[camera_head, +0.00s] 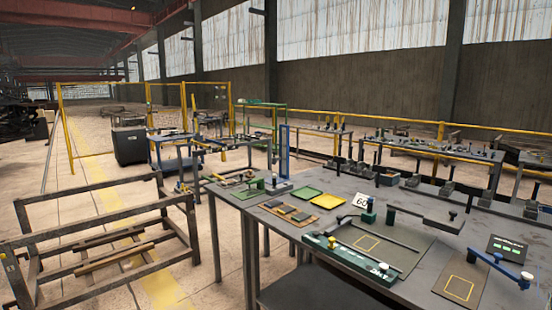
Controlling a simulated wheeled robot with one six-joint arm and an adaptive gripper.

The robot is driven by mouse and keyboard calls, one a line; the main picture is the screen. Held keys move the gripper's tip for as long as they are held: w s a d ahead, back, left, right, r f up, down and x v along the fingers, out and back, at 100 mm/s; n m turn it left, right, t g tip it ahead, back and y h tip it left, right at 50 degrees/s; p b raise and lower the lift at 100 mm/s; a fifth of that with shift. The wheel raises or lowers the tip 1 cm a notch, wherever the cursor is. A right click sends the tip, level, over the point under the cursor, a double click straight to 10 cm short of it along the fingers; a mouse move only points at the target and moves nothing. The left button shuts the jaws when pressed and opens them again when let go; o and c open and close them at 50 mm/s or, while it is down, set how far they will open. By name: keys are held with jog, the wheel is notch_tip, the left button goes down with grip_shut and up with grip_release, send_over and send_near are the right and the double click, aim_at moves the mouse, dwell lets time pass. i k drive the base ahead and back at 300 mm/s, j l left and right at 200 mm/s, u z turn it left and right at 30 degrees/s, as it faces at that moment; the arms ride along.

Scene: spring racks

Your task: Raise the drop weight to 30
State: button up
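A tall narrow blue upright (284,152) stands on a grey base near the far left edge of the grey worktable (225,196). It is the most tower-like device on the table, but I cannot tell whether it carries the drop weight. A small dark knob with a blue part (273,179) is beside its foot. No scale marks or number 30 can be read. My gripper does not show in this view.
Green (307,195) and yellow (328,201) trays, a tan board (289,213), a long green fixture (350,258) and a blue lever (497,263) crowd the table. A rusty frame (100,240) stands at left. Some floor between is open.

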aim_at(274, 160)
jog(key=i+j, duration=0.25)
jog(key=i+j+z, duration=0.1)
jog(key=i+j, duration=0.15)
jog(key=j, duration=0.2)
jog(key=i+j, duration=0.25)
jog(key=j, duration=0.15)
jog(key=i+j+z, duration=0.1)
jog(key=i+j, duration=0.15)
jog(key=j, duration=0.1)
